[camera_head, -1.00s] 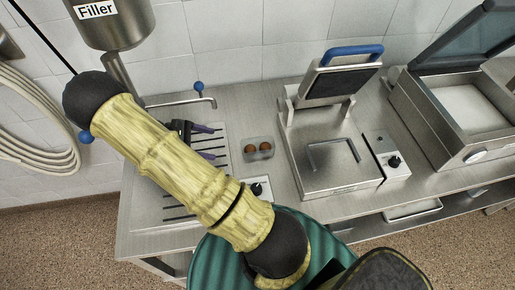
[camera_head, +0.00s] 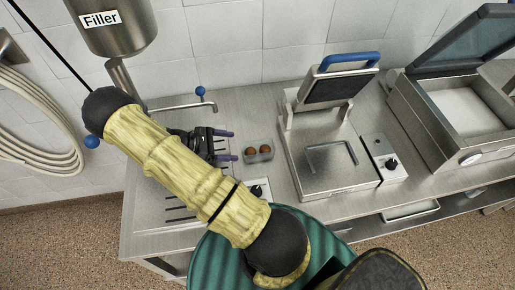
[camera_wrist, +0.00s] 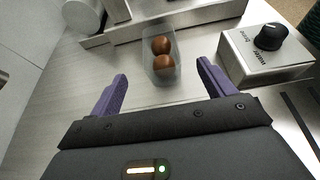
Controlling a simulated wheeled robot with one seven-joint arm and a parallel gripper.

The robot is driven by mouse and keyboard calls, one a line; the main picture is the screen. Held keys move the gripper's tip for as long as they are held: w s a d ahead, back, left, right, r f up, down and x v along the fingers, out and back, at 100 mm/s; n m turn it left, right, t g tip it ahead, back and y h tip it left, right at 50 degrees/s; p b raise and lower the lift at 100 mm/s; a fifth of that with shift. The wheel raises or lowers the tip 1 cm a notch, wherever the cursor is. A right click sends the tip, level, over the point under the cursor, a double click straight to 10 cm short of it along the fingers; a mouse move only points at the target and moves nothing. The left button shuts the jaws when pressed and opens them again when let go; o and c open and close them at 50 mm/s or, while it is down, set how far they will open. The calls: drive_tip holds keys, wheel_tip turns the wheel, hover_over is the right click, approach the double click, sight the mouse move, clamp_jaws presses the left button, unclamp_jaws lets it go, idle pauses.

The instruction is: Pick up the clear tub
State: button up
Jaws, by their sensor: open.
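The clear tub (camera_head: 259,157) is a small see-through box on the steel counter, with two brown round things (camera_head: 251,152) inside. In the wrist view the tub (camera_wrist: 151,72) lies ahead of my gripper, roughly centred between the fingers but beyond their tips. My gripper (camera_head: 229,145) has purple fingers and is open and empty, just left of the tub in the head view. In the wrist view my gripper (camera_wrist: 162,78) shows both fingers spread wide, apart from the tub. My arm hides part of the counter in the head view.
A press (camera_head: 332,160) with a blue handle stands right of the tub, its base close by. A control box with a black knob (camera_wrist: 267,52) sits to the right in the wrist view. A steel tap (camera_head: 187,105) is behind. Slots (camera_head: 176,209) mark the counter at left.

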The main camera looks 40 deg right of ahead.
sight(256, 147)
drive_tip(key=p+x, duration=0.1)
drive_tip(key=x, duration=0.3)
drive_tip(key=shift+s+d, duration=0.1)
drive_tip(key=shift+d, duration=0.1)
drive_tip(key=shift+s+d+f, duration=0.2)
drive_tip(key=shift+d+f, duration=0.05)
drive_tip(key=shift+s+d+p, duration=0.3)
drive_tip(key=shift+d+p, duration=0.15)
drive_tip(key=shift+p, duration=0.35)
drive_tip(key=p+x, duration=0.2)
drive_tip(key=x, duration=0.1)
drive_tip(key=shift+s+d, duration=0.15)
drive_tip(key=shift+d, duration=0.05)
drive_tip(key=shift+s+d+f, duration=0.15)
drive_tip(key=shift+d+f, duration=0.15)
drive_tip(key=shift+c, duration=0.4)
